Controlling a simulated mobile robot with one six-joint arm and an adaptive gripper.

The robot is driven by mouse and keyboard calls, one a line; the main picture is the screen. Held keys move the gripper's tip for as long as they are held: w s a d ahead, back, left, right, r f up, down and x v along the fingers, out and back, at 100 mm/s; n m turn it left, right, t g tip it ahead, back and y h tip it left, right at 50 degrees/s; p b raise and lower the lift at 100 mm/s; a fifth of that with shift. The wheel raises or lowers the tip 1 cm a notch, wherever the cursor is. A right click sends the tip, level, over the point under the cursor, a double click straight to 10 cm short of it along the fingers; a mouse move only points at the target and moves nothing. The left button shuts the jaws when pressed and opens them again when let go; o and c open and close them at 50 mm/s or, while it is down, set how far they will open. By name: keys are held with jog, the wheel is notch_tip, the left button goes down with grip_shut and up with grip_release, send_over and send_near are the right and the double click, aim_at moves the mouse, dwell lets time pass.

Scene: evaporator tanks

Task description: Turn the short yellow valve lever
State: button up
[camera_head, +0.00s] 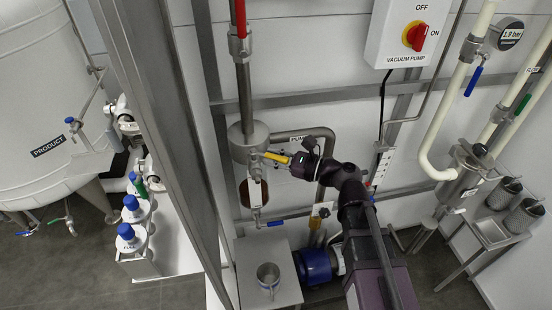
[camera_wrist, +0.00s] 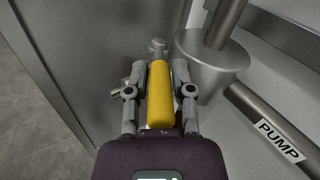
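The short yellow valve lever (camera_wrist: 160,95) lies lengthwise between the two fingers of my gripper (camera_wrist: 159,78) in the wrist view. The fingers lean inward, one along each side of the lever, and look closed on it. The lever's far end meets a grey metal fitting (camera_wrist: 158,47). In the head view the yellow lever (camera_head: 277,158) points from the valve below the steel funnel-shaped vessel (camera_head: 248,143) toward my gripper (camera_head: 284,159), which reaches in from the right.
A steel pipe labelled PUMP (camera_wrist: 270,125) runs close to the right of my gripper. A blue lever (camera_head: 270,223) sits lower on the same line. A metal cup (camera_head: 268,276) stands on a small table. A steel post (camera_head: 160,120) rises at the left.

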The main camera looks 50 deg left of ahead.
jog(key=shift+o, duration=1.2)
jog(key=shift+s+a, duration=0.1)
jog(key=shift+a, duration=0.05)
jog(key=v, duration=1.2)
